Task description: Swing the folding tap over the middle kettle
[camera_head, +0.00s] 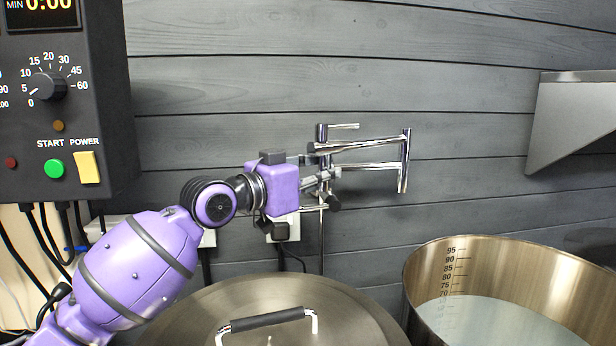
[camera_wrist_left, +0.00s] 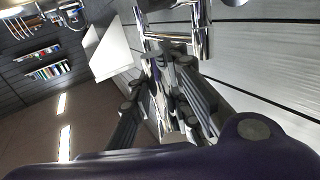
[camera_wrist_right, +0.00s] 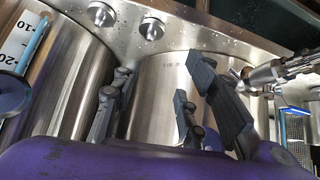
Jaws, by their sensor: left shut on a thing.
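The folding tap (camera_head: 362,166) is chrome and mounted on the wall at the centre of the head view. Its jointed arm reaches right, with a downturned end at the right. My left gripper (camera_head: 328,182) is shut on a chrome part of the tap, near its upright post; the left wrist view shows a chrome tube (camera_wrist_left: 158,95) by the fingers. The exact hold is partly hidden. A lidded kettle (camera_head: 205,312) stands below, and an open kettle (camera_head: 425,275) with pale liquid is at the right; I cannot tell which is the middle one. My right gripper (camera_wrist_right: 155,95) is open and empty before steel kettles.
A control box (camera_head: 65,120) with dial and buttons hangs at the left, with cables below. A socket with a plug (camera_head: 281,231) is under the tap. A steel hood or shelf (camera_head: 575,115) juts from the wall at the right. The lid handle (camera_head: 267,320) stands up.

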